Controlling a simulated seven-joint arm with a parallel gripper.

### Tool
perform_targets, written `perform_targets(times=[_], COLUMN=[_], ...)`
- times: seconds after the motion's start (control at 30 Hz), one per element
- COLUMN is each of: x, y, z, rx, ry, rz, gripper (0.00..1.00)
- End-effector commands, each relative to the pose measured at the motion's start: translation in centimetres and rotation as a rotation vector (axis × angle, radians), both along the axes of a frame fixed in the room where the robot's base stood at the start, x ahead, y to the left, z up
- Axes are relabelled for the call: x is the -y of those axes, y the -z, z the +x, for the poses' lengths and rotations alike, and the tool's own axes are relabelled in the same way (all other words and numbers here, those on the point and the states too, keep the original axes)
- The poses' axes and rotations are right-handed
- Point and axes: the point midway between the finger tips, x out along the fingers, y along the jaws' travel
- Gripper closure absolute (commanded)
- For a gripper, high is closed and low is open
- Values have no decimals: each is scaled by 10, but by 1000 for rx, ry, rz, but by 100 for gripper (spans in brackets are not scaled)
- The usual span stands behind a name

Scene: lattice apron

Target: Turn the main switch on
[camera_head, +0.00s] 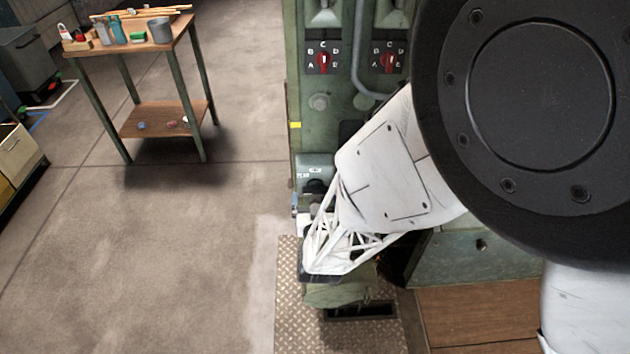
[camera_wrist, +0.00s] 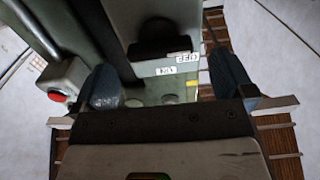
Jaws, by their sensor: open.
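My gripper (camera_wrist: 168,84) is open, with its two dark fingers wide apart and nothing seen between them. In the head view its white lattice end (camera_head: 335,245) is low in front of the green machine (camera_head: 303,110). A grey box with a red button (camera_wrist: 58,96) is left of the left finger in the wrist view. Beyond the fingers is a green-grey housing (camera_wrist: 180,14) with a dark rounded part (camera_wrist: 155,38) and small white labels (camera_wrist: 187,57), too blurred to read surely. I cannot tell which part is the main switch; my arm hides much of the machine.
Two red rotary knobs, left (camera_head: 323,60) and right (camera_head: 388,61), sit on lettered plates higher on the machine. A metal tread plate (camera_head: 287,320) lies below my gripper. A wooden table (camera_head: 180,42) with tools stands at the back left. The floor between is clear.

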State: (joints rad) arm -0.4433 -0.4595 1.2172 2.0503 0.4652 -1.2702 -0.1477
Motion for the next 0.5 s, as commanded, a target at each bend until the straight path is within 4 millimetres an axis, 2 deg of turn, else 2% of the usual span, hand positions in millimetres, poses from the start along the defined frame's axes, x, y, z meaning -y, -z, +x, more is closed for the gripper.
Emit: perform_targets(times=[0.2,0.5], x=[0,0], y=[0,0], z=[22,29], rx=[0,0], ry=[1,0], rz=[0,0], gripper=[0,0])
